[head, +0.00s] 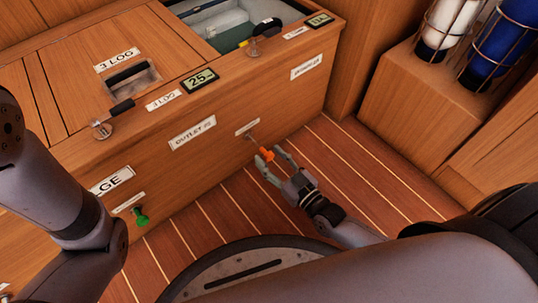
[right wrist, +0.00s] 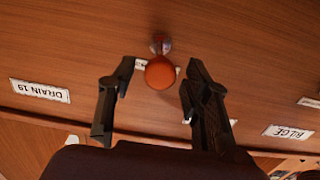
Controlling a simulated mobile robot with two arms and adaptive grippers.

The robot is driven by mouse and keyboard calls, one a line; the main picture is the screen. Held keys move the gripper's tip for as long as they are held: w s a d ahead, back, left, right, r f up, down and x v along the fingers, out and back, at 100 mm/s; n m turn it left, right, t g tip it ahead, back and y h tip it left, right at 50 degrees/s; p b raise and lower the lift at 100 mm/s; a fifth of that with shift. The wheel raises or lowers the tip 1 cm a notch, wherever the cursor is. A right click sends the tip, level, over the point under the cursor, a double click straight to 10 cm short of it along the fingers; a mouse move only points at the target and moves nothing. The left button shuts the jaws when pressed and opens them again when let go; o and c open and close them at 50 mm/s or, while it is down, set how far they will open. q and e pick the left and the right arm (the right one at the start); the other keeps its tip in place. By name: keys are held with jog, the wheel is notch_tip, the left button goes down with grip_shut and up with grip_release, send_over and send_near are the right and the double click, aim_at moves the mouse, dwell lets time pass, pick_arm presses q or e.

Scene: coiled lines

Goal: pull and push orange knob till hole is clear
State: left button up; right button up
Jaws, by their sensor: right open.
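The orange knob (head: 267,154) sticks out from the front of the wooden cabinet (head: 225,150), below a small white label. In the right wrist view the knob (right wrist: 160,75) is round, on a short metal stem (right wrist: 160,44). My right gripper (head: 272,157) is open, with its fingers at the knob. In the right wrist view the gripper (right wrist: 160,67) has one finger on each side of the knob, with gaps visible on both sides. No hole can be made out. My left arm shows at the left of the head view, but its gripper is not in view.
A green knob (head: 140,217) sticks out low on the cabinet front, to the left. An open compartment (head: 225,22) and small displays (head: 201,80) are on top. Caged bottles (head: 450,25) stand at the upper right. Bare plank floor (head: 365,165) lies right of the cabinet.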

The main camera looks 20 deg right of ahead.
jog(key=v, duration=1)
jog(key=shift+s, duration=0.4)
jog(key=shift+d, duration=0.15)
